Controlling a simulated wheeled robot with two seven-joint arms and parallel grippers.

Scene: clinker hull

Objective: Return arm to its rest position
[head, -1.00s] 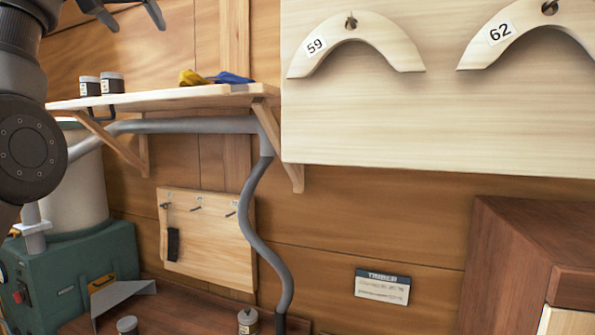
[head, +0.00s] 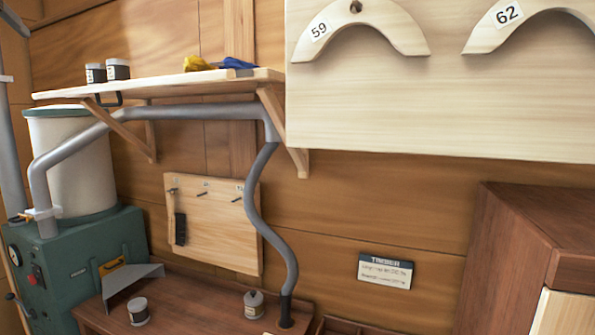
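Neither of my grippers shows in the head view now, and no part of my arms can be made out for sure. The wooden wall shelf (head: 170,86) that my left arm was in front of is in clear view.
A green machine (head: 75,270) with a white drum (head: 70,165) stands at left, its grey hose (head: 200,112) running to the brown bench (head: 190,300). Curved pieces 59 (head: 350,22) and 62 (head: 525,25) hang on a pale board. A brown cabinet (head: 510,250) stands at right.

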